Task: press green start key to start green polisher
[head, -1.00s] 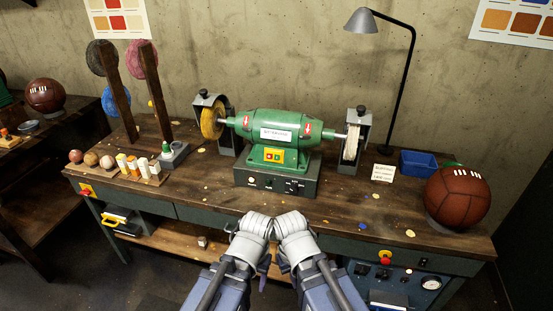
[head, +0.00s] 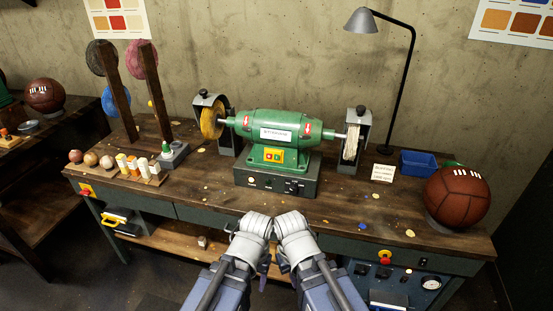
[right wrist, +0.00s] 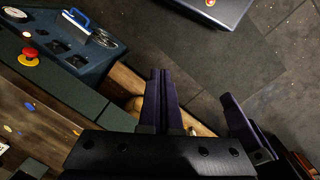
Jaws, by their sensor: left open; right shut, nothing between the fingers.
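The green polisher (head: 272,127) stands on a dark grey base in the middle of the bench. It has a yellow wheel (head: 210,122) at left and a white wheel (head: 351,143) at right. My left gripper (head: 264,268) is open, low in front of the bench, well apart from the polisher. My right gripper (right wrist: 163,75) is shut and empty, its two dark fingers together in the right wrist view. It is mostly hidden in the head view.
A leather ball (head: 457,196), a blue tray (head: 418,162) and a lamp (head: 362,20) stand at right. Wooden posts and a rack of small items (head: 125,170) are at left. The bench front edge lies between my grippers and the polisher. The bench top before the polisher is mostly clear.

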